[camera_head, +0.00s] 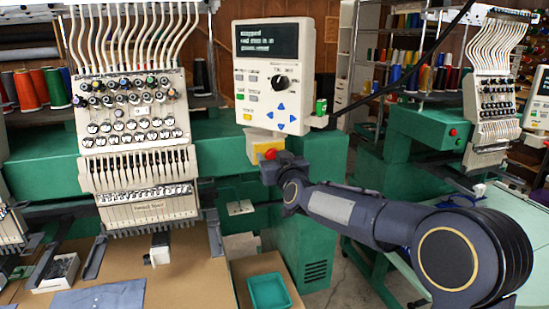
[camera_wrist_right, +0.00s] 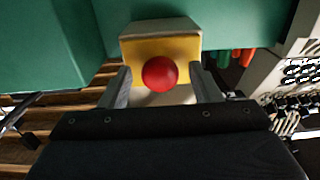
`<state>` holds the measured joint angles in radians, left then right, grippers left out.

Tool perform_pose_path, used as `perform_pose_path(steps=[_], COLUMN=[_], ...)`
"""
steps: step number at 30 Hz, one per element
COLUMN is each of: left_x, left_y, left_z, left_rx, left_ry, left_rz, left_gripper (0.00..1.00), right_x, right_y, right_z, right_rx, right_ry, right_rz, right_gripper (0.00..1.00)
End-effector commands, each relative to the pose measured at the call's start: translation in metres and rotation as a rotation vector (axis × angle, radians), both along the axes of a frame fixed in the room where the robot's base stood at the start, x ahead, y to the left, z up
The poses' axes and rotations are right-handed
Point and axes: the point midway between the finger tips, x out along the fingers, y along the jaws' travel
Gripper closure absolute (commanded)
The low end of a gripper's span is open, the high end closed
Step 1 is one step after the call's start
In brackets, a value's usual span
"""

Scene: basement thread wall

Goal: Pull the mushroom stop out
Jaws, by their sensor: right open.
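The red mushroom stop (camera_head: 270,154) sits on a yellow box (camera_head: 258,147) below the control panel of the embroidery machine. In the right wrist view the red mushroom stop (camera_wrist_right: 159,73) stands out in front of the yellow face (camera_wrist_right: 184,48) of its box. My right gripper (camera_head: 270,165) is at the stop in the head view, and its arm comes in from the right. In the wrist view the right gripper's fingers (camera_wrist_right: 160,88) are apart, one on each side of the red head, with gaps visible. My left gripper is not in view.
The control panel (camera_head: 273,75) with screen and buttons hangs just above the stop. The green machine body (camera_head: 300,200) is behind and below it. A teal tray (camera_head: 269,291) lies on the brown table (camera_head: 190,285). Another machine (camera_head: 493,100) stands at the right.

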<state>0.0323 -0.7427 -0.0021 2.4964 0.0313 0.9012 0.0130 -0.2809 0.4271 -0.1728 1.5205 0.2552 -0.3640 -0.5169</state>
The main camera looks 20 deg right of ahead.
Motion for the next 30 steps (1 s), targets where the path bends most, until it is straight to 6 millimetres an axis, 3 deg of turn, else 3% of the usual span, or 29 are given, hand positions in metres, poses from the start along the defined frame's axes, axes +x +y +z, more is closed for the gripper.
perform_pose_path(steps=[2, 15, 28, 29, 30], left_x=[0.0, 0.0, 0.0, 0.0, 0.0], left_y=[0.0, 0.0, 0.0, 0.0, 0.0], left_z=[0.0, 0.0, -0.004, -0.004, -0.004], left_rx=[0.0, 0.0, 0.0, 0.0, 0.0], left_ry=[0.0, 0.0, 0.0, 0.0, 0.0], left_rz=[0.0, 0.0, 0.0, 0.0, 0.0], left_gripper=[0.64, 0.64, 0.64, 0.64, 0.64], right_x=[0.0, -0.001, -0.012, -0.012, -0.012], right_y=[0.0, 0.0, 0.0, 0.0, 0.0], right_z=[0.0, 0.0, -0.001, -0.001, -0.001], right_rx=[0.0, 0.001, 0.001, 0.001, 0.001], right_ry=[0.0, 0.0, 0.003, 0.003, 0.003], right_rz=[0.0, 0.0, 0.001, 0.001, 0.001], right_gripper=[0.43, 1.0, 1.0, 0.64, 0.58])
